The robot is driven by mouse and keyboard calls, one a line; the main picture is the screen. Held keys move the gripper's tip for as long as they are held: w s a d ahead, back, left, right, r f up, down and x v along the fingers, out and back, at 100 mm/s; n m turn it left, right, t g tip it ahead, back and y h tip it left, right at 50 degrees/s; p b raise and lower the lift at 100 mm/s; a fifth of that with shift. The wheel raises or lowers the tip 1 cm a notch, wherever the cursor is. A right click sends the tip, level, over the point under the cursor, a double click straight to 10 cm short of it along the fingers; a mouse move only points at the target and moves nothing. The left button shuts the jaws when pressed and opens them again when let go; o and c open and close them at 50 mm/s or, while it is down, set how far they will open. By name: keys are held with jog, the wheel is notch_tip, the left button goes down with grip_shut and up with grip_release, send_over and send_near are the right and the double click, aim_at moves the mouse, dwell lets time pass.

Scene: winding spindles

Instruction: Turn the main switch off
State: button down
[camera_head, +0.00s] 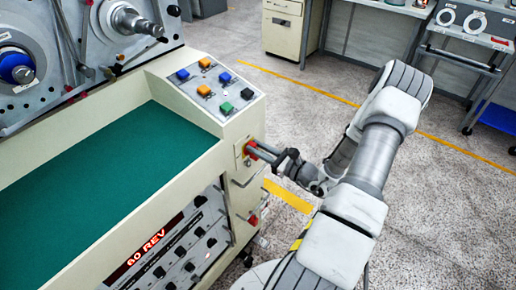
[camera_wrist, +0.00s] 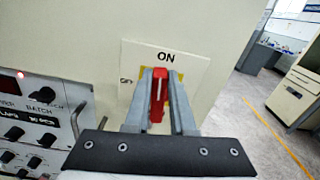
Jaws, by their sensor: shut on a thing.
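The main switch is a red lever (camera_wrist: 158,88) on a pale plate (camera_wrist: 185,68) with a yellow square behind the lever. The plate reads "ON" above the lever, and the lever stands upright toward that word. My gripper (camera_wrist: 160,84) is at the lever, with one finger on each side of it, shut on it. In the head view my gripper (camera_head: 262,151) reaches the switch plate (camera_head: 240,150) on the end face of the cream machine (camera_head: 190,85).
Coloured push buttons (camera_head: 206,90) sit on the sloped panel above the switch. A metal handle (camera_wrist: 80,118) juts out left of my gripper. A lower red part (camera_head: 253,220) is on the same end face. Open floor (camera_head: 300,105) lies to the right.

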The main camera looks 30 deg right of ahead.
jog(key=n+b, duration=0.1)
jog(key=n, duration=0.2)
jog(key=a+n+b, duration=0.1)
jog(key=shift+s+f+b, duration=0.2)
jog(key=shift+f+b, duration=0.1)
jog(key=shift+f, duration=0.1)
jog(key=n+b, duration=0.3)
jog(key=a+f+n+b, duration=0.1)
jog(key=n, duration=0.1)
jog(key=shift+s, duration=0.15)
jog(key=n+b, duration=0.2)
jog(key=b, duration=0.1)
jog(key=f+n+b, duration=0.1)
jog(key=n+b, duration=0.1)
jog(key=b, duration=0.1)
jog(key=shift+s+a+f, duration=0.1)
jog(key=shift+a, duration=0.05)
jog(key=n+b, duration=0.2)
jog(key=b, duration=0.1)
jog(key=shift+f, duration=0.15)
jog(key=shift+n+b, duration=0.7)
jog(key=c, duration=0.8)
grip_release()
jog(key=shift+o, duration=0.2)
